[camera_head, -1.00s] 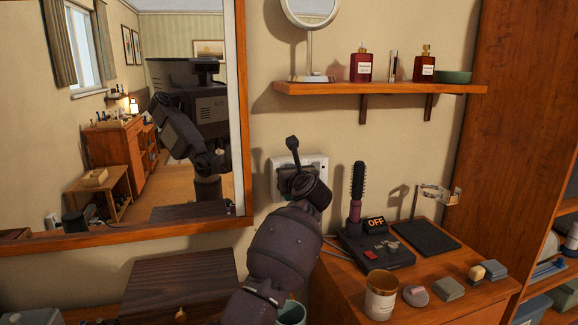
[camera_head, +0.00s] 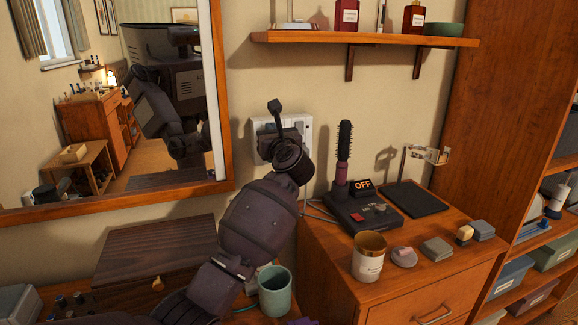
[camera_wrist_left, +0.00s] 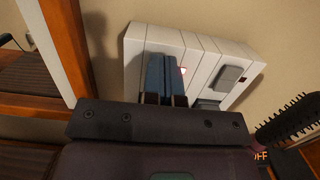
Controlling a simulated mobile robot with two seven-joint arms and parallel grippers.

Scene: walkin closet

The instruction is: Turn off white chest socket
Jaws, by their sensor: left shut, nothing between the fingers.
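The white wall socket (camera_head: 308,130) is on the wall between the mirror and the chest, just under the shelf. In the left wrist view the socket (camera_wrist_left: 205,58) shows a grey rocker switch (camera_wrist_left: 229,76) at its right part and a small red light near its middle. My left gripper (camera_wrist_left: 166,78) is shut and empty, its blue-grey fingers in front of the left part of the socket. In the head view my left wrist hides much of the socket. I cannot tell whether the fingertips touch it. My right gripper is out of view.
A wooden chest (camera_head: 401,291) holds a hairbrush (camera_head: 343,155) on a black base with an "OFF" display, a white jar (camera_head: 368,258) and small blocks. A shelf (camera_head: 365,40) with bottles is above. A mirror (camera_head: 219,95) is at left, and a teal cup (camera_head: 274,291) stands below my arm.

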